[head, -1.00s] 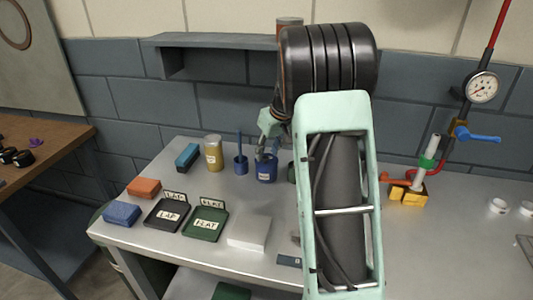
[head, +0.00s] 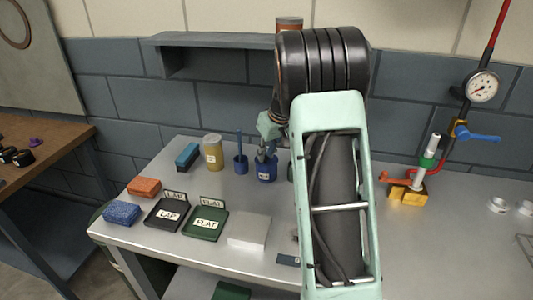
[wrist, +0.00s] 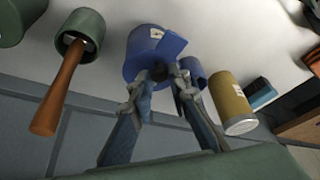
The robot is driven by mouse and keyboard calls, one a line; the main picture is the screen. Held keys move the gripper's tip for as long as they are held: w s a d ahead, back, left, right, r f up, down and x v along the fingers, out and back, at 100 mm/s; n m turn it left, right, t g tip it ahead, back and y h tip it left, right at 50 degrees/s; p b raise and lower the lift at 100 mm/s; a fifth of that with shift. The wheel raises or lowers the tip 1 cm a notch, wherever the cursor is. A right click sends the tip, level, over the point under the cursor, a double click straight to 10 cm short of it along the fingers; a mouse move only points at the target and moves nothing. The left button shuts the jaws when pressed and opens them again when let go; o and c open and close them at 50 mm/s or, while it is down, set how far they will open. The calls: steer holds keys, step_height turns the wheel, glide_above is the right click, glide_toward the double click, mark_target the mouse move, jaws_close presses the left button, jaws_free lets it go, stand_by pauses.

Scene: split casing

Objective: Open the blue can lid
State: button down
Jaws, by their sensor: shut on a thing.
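The blue can (head: 266,172) stands on the grey bench below my gripper, with a pale label on its front. In the wrist view the blue can (wrist: 143,42) is beyond my fingertips, with a flat blue piece against its right side; I cannot tell whether that piece is the lid. My gripper (wrist: 160,76) has its fingers on either side of a small dark knob (wrist: 158,71) at the can's top and is shut on it. In the head view my gripper (head: 266,154) is small and partly hidden by my arm.
A small blue cup (head: 240,165) with an upright stick and a yellow can (head: 213,153) stand left of the blue can. A green cup with a wooden handle (wrist: 62,85) stands on its other side. LAP (head: 168,214) and FLAT (head: 208,223) trays lie in front.

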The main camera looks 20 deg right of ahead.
steer(key=shift+r, duration=0.1)
steer(key=p, duration=0.1)
steer(key=r+g+p, duration=0.1)
steer(key=p, duration=0.1)
steer(key=shift+w+d+y, duration=0.2)
steer(key=shift+w+y, duration=0.05)
steer(key=shift+y, duration=0.05)
steer(key=p, duration=0.1)
steer(key=g+p, duration=0.1)
steer(key=p, duration=0.1)
steer(key=shift+w+d+r+y, duration=0.15)
steer(key=shift+w+r+y, duration=0.1)
steer(key=shift+r+y, duration=0.05)
steer(key=shift+w+d+g+y+p, duration=0.15)
steer(key=shift+g+y+p, duration=0.15)
steer(key=shift+p, duration=0.65)
steer(key=shift+f, duration=0.1)
steer(key=c, duration=1.8)
jaws_free()
steer(key=v, duration=1.2)
steer(key=shift+c, duration=0.5)
